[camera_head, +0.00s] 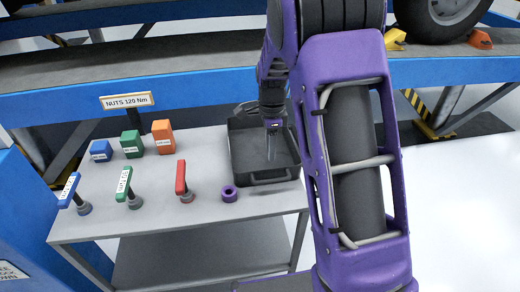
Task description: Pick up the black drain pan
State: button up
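The black drain pan (246,158) sits on the right end of the grey table (150,222). It is a rectangular tray with raised walls, and its far right part is hidden behind my arm. My gripper (271,150) points down over the pan's interior. It appears small and partly hidden by my arm. I cannot tell whether its fingers are apart, or whether they touch the pan.
Blue (101,151), green (132,144) and orange (163,137) boxes stand at the table's back left. A blue ramp (180,95) with a "NUTS 120 Nm" sign (127,101) runs behind.

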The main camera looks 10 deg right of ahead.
aim_at(269, 170)
notch_tip(269, 170, down, 9)
jog(key=shift+f, duration=0.1)
dwell(0.4)
jog(key=shift+c, duration=0.2)
grip_shut()
jog(key=shift+w, duration=0.15)
dwell(1.0)
